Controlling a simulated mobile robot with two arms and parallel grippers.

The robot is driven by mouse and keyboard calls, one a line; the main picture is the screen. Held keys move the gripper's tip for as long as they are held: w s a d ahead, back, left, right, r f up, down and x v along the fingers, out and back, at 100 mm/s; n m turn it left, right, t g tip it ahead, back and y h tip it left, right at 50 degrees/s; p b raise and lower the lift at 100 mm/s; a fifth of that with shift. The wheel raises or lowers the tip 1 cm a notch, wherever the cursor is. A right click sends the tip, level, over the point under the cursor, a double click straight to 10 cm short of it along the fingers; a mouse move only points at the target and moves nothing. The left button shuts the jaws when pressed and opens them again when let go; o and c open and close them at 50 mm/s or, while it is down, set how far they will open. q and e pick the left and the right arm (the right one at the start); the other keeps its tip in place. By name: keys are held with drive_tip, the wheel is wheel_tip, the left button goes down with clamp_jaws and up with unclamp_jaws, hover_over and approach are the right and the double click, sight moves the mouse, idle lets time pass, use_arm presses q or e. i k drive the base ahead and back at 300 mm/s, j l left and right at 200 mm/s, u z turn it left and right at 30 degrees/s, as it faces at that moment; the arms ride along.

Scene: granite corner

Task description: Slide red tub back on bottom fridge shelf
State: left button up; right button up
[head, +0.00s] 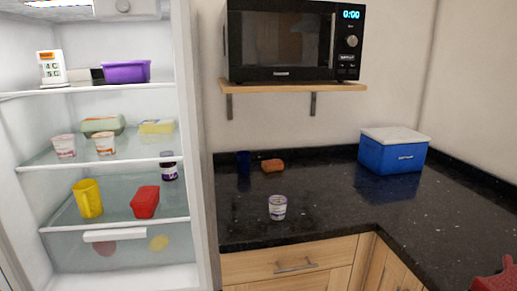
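The red tub (145,203) sits on the bottom glass shelf (115,224) of the open fridge, above the drawer. It is close to the shelf's front edge, right of the middle. A yellow jug (88,199) stands to its left on the same shelf. A dark jar (168,168) with a pale label stands behind the tub and to its right, apparently on the same shelf. Neither of my grippers is in view.
Bare shelf shows behind the tub. The middle shelf (110,165) above holds cups and boxes. The fridge's right wall (190,150) borders the opening. A red object (497,278) is cut off at bottom right.

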sight(144, 212)
drive_tip(key=u, duration=1.4)
drive_tip(key=i, duration=0.85)
